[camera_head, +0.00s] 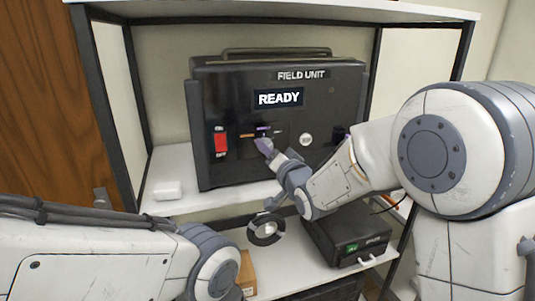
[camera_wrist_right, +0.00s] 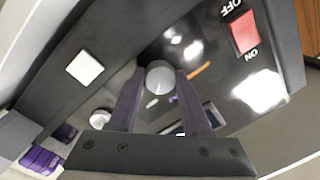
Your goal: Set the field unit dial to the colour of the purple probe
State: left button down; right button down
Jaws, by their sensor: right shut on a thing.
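The black field unit (camera_head: 330,95) stands on the shelf, its screen (camera_head: 279,98) reading "READY". Its grey round dial (camera_wrist_right: 160,77) shows between the fingers of my right gripper (camera_wrist_right: 155,88) in the right wrist view. My right gripper (camera_head: 265,147) is shut on the dial and hides it in the head view. An orange mark (camera_head: 241,136) and a purple mark (camera_head: 263,129) show around the dial. I cannot tell which mark the dial points to. A purple object (camera_wrist_right: 40,159), perhaps the purple probe, shows at the lower left of the wrist view. My left gripper is out of view.
A red switch (camera_head: 221,141) is left of the dial, and a white round knob (camera_head: 306,139) is to the right. A small white object (camera_head: 168,190) lies on the shelf. A smaller black device (camera_head: 350,236) with a green display sits on the lower shelf.

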jog(key=n+h+b, duration=0.1)
jog(key=n+b, duration=0.9)
jog(key=b, duration=0.2)
jog(key=shift+n, duration=0.3)
jog(key=shift+r, duration=0.1)
jog(key=shift+c, duration=1.7)
grip_release()
jog(key=shift+d, duration=0.1)
